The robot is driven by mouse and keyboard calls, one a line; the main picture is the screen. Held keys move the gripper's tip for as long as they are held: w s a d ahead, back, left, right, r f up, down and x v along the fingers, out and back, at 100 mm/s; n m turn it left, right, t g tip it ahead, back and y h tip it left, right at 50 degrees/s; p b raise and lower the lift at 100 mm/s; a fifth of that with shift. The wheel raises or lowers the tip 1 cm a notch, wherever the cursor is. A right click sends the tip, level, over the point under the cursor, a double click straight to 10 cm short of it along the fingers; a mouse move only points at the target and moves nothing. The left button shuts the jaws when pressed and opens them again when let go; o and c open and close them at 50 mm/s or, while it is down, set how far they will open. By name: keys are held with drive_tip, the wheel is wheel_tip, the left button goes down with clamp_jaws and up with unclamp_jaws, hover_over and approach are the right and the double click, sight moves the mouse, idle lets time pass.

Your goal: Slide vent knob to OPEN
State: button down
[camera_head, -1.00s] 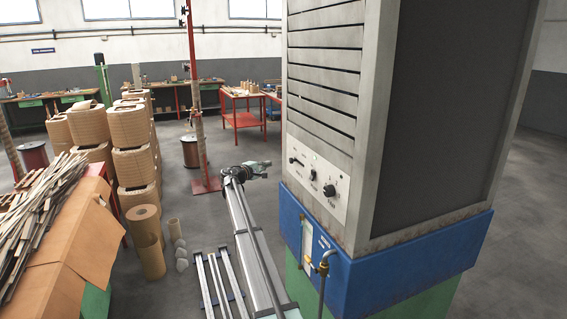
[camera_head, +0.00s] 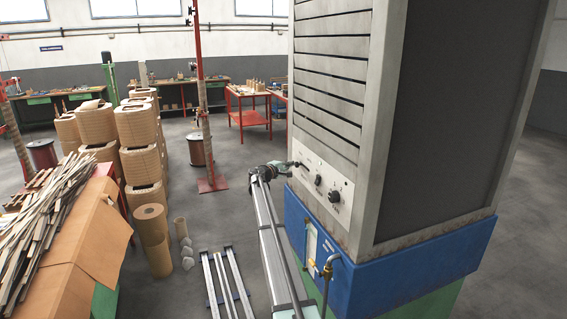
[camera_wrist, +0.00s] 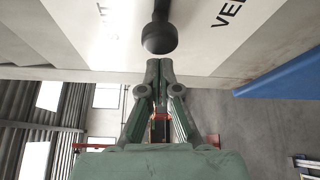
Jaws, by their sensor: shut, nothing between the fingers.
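The vent knob (camera_wrist: 159,37) is a round black knob on a dark stem in the wrist view, in front of a pale panel with partly visible lettering. My gripper (camera_wrist: 159,66) is shut and empty, its fingertips close to the knob on the near side. A small gap seems to show between them, but I cannot tell if they touch. In the head view my gripper (camera_head: 288,166) is at the left end of the white control panel (camera_head: 308,192), where the small knob is mostly hidden or too small to make out.
The panel also carries a dark switch (camera_head: 318,181) and a round dial (camera_head: 334,196). The tall grey cabinet (camera_head: 365,235) stands on a blue base (camera_head: 400,275) with a brass-fitted pipe (camera_head: 327,270). Stacked coils (camera_head: 140,165) stand left; floor between is partly free.

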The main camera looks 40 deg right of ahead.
drive_tip(key=shift+s, duration=0.5)
drive_tip(key=b, duration=0.4)
approach(304, 167)
drive_tip(key=x, duration=0.4)
drive_tip(key=shift+w+f, duration=0.1)
drive_tip(key=shift+w, duration=0.1)
drive_tip(key=shift+d, duration=0.1)
drive_tip(key=w+f+b, duration=0.1)
drive_tip(key=w+b, duration=0.1)
drive_tip(key=w, duration=0.2)
drive_tip(key=b+v, duration=0.1)
drive_tip(key=v, duration=0.9)
drive_tip(key=shift+r+b, duration=0.15)
drive_tip(key=shift+b, duration=0.25)
